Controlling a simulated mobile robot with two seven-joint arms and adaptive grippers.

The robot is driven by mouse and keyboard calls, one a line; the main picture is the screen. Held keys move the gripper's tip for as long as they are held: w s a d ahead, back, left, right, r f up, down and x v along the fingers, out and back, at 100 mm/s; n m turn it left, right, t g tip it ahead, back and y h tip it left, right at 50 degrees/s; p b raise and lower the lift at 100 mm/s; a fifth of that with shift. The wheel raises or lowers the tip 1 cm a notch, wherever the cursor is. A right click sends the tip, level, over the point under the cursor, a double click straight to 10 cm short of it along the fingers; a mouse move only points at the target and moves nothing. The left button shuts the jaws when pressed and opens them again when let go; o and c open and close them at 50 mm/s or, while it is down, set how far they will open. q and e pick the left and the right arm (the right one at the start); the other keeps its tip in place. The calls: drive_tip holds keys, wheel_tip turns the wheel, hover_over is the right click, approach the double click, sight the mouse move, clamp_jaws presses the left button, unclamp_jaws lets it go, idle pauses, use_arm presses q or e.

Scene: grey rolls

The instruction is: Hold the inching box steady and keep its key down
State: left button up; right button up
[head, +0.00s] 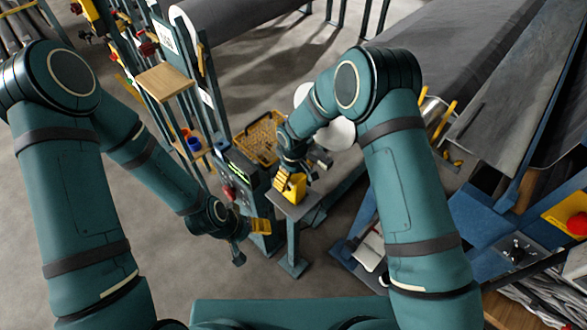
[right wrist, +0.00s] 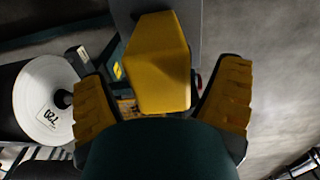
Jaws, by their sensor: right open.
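The yellow inching box (head: 297,190) sits on the small grey top of a post stand. In the right wrist view the box (right wrist: 160,62) lies between the two ridged yellow finger pads. My right gripper (head: 291,176) is at the box, its fingers open on either side; gaps show between box and pads in the right wrist view (right wrist: 165,105). I cannot make out a key on the box; my wrist covers its near part. My left gripper (head: 249,241) hangs to the left of the stand, its fingers apart and empty.
A machine post with a red knob (head: 229,193) stands close to my left gripper. A yellow basket (head: 261,137) is behind the stand. A white roll end (right wrist: 45,103) shows left in the right wrist view. Large grey rolls (head: 445,50) lie at the right. Floor at the left is clear.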

drive_tip(key=shift+f, duration=0.25)
drive_tip(key=c, duration=1.4)
use_arm(q)
clamp_jaws()
idle(0.5)
